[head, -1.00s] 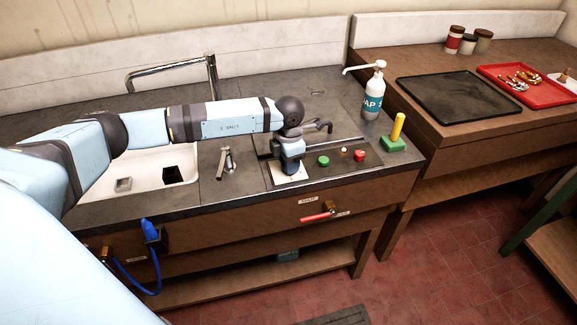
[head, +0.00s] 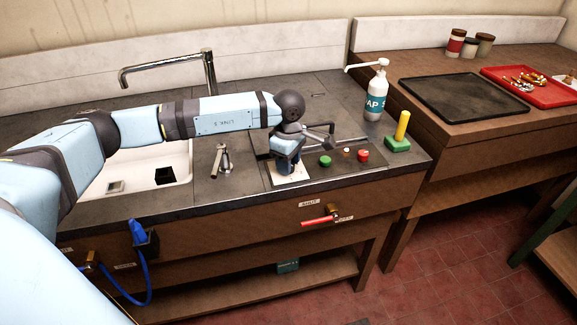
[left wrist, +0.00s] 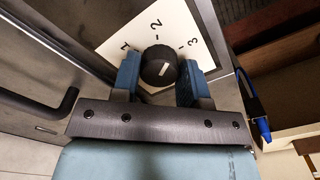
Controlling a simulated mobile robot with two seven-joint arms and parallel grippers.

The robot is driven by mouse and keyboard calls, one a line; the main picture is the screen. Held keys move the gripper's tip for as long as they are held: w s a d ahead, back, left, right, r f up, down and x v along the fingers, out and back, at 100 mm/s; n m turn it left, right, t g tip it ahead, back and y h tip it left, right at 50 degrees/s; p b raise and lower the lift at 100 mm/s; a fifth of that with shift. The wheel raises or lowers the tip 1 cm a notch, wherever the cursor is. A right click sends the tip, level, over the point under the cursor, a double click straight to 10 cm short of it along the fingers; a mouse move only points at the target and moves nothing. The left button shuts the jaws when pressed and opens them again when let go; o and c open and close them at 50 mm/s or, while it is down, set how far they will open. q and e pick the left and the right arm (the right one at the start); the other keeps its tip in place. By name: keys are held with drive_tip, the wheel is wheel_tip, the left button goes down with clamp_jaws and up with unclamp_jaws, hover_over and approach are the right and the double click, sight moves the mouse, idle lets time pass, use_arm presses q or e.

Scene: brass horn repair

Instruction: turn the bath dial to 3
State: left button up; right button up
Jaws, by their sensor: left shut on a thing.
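The bath dial (left wrist: 160,66) is a round black knob with a short white mark, which slants up to the right. It sits on a white card (left wrist: 108,40) printed 1, 2 and 3. I cannot tell exactly which number the mark meets. My left gripper (left wrist: 157,80) is shut on the dial, one blue finger on each side. In the head view the left gripper (head: 288,167) points down over the white card (head: 291,181) on the counter, and hides the dial. My right gripper is not in view.
Right of the dial are a green button (head: 325,161), a red button (head: 363,156) and a green block with a yellow peg (head: 398,144). A soap bottle (head: 376,95) stands behind. A tap (head: 222,161) and a white sink (head: 130,184) lie to the left.

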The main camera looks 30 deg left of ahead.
use_arm(q)
drive_tip(key=shift+m+b, duration=0.45)
drive_tip(key=shift+m, duration=0.45)
drive_tip(key=shift+m+b, duration=0.45)
drive_tip(key=shift+m, duration=0.35)
drive_tip(key=shift+m+b, duration=0.45)
drive_tip(key=shift+m, duration=1.05)
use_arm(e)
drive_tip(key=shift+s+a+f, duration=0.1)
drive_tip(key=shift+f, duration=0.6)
use_arm(q)
drive_tip(key=shift+r, duration=0.1)
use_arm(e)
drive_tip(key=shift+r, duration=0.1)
use_arm(q)
drive_tip(key=o, duration=0.9)
